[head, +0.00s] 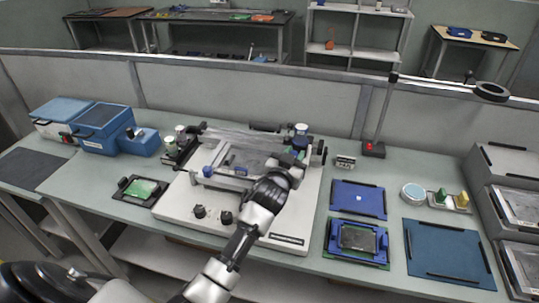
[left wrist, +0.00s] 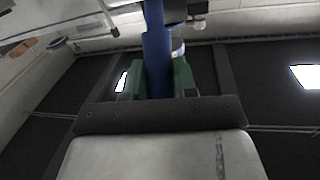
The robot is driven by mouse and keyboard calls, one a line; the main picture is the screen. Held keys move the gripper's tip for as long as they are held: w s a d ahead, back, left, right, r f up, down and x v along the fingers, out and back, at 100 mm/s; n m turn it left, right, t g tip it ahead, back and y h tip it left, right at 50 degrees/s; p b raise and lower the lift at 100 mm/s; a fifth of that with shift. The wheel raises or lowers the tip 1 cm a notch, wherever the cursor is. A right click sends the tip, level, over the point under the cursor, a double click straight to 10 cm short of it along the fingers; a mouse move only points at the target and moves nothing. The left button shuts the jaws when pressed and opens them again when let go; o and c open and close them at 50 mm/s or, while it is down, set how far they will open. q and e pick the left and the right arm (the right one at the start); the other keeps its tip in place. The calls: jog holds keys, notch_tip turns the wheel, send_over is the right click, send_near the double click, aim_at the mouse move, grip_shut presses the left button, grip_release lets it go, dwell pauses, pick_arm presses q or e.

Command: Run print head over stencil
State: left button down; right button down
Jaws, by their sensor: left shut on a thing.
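The stencil printer (head: 180,200) stands on the bench, with a light base and dark knobs on its front. Its stencil area (head: 240,160), with a pale, shiny surface and metal rails, sits on top; its details are too small to tell. My left gripper (head: 284,170) is at the right side of this area, its arm reaching over the front of the base. In the left wrist view its green fingertips (left wrist: 158,82) are closed around a blue upright handle (left wrist: 156,45), which seems to belong to the print head. The gripper hides part of the print head in the head view. My right gripper is not in view.
A green board in a black holder (head: 141,188) lies left of the printer. Blue boxes (head: 100,125) stand further left. Blue trays (head: 358,199), a blue mat (head: 445,252) and a magnifier lamp (head: 374,149) are to the right. A low partition runs behind the bench.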

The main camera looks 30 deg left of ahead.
pick_arm(q)
jog(key=shift+w+d, duration=0.1)
jog(key=shift+d, duration=0.55)
jog(key=c, duration=1.2)
grip_release()
jog(key=shift+c, duration=0.2)
jog(key=o, duration=0.4)
jog(key=shift+w+d, duration=0.1)
jog(key=shift+d, duration=0.15)
jog(key=shift+c, duration=0.2)
jog(key=shift+a, duration=0.1)
